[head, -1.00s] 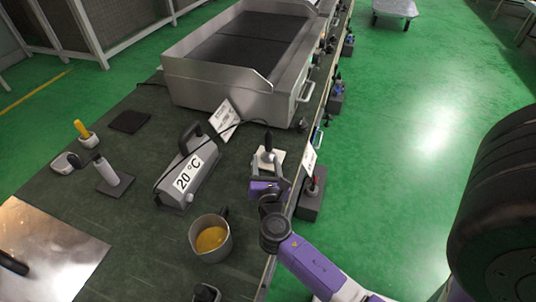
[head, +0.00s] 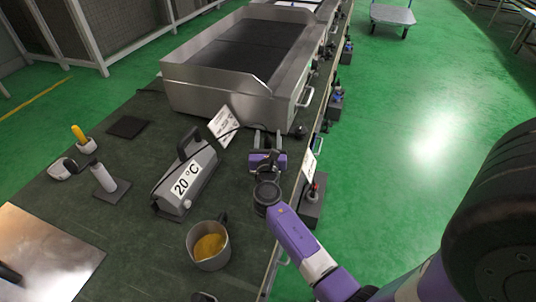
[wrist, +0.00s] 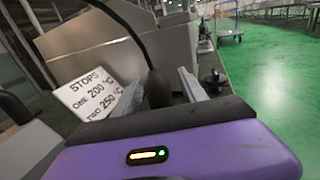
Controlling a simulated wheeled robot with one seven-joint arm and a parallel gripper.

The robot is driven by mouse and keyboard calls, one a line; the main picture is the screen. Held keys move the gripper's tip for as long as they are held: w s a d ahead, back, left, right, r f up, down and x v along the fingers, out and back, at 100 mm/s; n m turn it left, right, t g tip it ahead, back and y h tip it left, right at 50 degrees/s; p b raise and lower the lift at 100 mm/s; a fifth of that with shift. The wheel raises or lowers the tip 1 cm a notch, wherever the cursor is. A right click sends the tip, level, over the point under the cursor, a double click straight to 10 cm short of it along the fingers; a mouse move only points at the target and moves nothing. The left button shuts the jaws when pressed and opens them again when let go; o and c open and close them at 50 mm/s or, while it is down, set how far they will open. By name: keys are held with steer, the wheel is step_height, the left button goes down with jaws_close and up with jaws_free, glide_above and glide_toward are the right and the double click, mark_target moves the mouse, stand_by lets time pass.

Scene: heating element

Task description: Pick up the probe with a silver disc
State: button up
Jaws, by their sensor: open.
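A black probe handle (wrist: 158,88) with a black cable rising from its top stands upright between the two fingers of my gripper (wrist: 165,90) in the wrist view. The fingers are apart, one on each side of it; I cannot tell whether either touches. In the head view my gripper (head: 267,141) is over the bench, near its right edge, and mostly hides the probe. The lower end of this probe and any silver disc are hidden by my gripper.
A grey "20 °C" box (head: 187,182) and a pot of yellow stuff (head: 208,246) stand left of my arm. A large steel griddle (head: 240,65) stands behind the gripper. A "STOPS" sign (wrist: 86,97) leans left of the probe. A yellow-handled tool (head: 79,134) sits far left.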

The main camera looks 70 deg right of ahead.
jaws_close()
steer(key=shift+r, duration=0.1)
stand_by(0.3)
